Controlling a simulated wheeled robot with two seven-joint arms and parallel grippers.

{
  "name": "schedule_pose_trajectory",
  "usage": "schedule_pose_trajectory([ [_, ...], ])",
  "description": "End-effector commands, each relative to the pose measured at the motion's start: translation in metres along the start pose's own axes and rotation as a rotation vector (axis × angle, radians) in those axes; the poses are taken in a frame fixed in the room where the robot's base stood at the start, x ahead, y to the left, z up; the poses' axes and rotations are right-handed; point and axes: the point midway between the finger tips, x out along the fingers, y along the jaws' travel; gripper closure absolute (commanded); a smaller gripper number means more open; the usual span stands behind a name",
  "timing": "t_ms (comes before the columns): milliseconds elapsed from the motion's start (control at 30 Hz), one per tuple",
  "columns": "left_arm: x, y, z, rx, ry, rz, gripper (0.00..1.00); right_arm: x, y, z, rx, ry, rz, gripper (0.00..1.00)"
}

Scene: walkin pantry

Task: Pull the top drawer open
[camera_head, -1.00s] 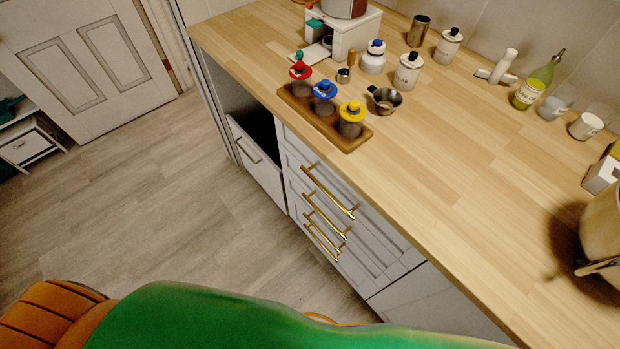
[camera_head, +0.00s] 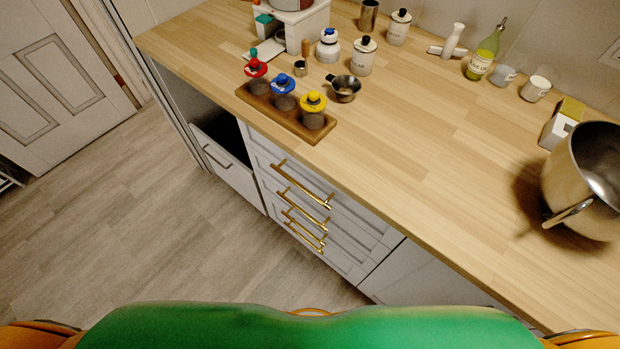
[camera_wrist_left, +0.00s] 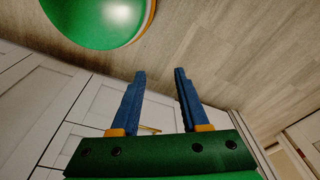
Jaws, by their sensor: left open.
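The top drawer (camera_head: 318,185) is the uppermost of a white stack under the wooden counter. It looks closed, its front in line with the fronts below. Its long gold bar handle (camera_head: 301,184) is free, with no gripper near it in the head view. My left gripper (camera_wrist_left: 159,73) shows only in the left wrist view. Its two blue fingers are apart and empty, over floor and white cabinet fronts. A short piece of gold handle (camera_wrist_left: 150,129) shows beyond the finger bases; I cannot tell which drawer it belongs to. My right gripper is in neither view.
The counter (camera_head: 430,150) overhangs the drawers. It carries a wooden tray (camera_head: 287,119) of lidded jars, a small pan (camera_head: 345,89) and a large pot (camera_head: 590,180). Left of the stack, a bin front (camera_head: 228,165) stands below a dark opening. The floor (camera_head: 130,240) before the drawers is clear.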

Motion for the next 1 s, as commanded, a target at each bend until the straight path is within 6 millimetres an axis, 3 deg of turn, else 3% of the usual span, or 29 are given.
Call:
schedule_pose_trajectory([
  [33, 0.02, -0.008, -0.034, -0.095, 0.083, 0.002, 0.55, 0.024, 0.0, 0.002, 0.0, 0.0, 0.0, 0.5],
  [67, 0.026, -0.014, -0.063, -0.183, 0.151, 0.015, 0.55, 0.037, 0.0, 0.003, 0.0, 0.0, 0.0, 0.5],
  [133, 0.027, -0.023, -0.144, -0.432, 0.341, 0.108, 0.55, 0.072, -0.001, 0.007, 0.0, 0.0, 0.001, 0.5],
  [200, 0.001, -0.019, -0.222, -0.656, 0.512, 0.292, 0.55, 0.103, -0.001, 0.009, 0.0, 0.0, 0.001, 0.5],
  [267, -0.037, -0.006, -0.272, -0.792, 0.61, 0.494, 0.55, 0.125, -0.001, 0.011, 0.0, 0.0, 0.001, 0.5],
  [300, -0.066, 0.006, -0.295, -0.855, 0.644, 0.635, 0.55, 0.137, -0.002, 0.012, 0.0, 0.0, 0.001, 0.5],
  [367, -0.109, 0.027, -0.316, -0.909, 0.659, 0.83, 0.55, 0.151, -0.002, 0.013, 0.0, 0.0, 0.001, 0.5],
  [433, -0.15, 0.048, -0.324, -0.932, 0.639, 1.007, 0.55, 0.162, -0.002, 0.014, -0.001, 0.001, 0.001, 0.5],
  [500, -0.179, 0.064, -0.325, -0.936, 0.609, 1.119, 0.55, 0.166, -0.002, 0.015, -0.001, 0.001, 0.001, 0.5],
  [567, -0.193, 0.071, -0.326, -0.937, 0.593, 1.169, 0.55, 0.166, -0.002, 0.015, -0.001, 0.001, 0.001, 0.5],
  [667, -0.198, 0.08, -0.338, -0.941, 0.585, 1.19, 0.55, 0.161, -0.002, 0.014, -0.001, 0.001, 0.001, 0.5],
  [833, -0.187, 0.098, -0.366, -0.94, 0.586, 1.188, 0.55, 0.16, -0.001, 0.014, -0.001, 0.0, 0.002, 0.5],
  [1000, -0.18, 0.107, -0.38, -0.941, 0.587, 1.184, 0.55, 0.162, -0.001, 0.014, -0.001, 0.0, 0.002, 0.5],
])
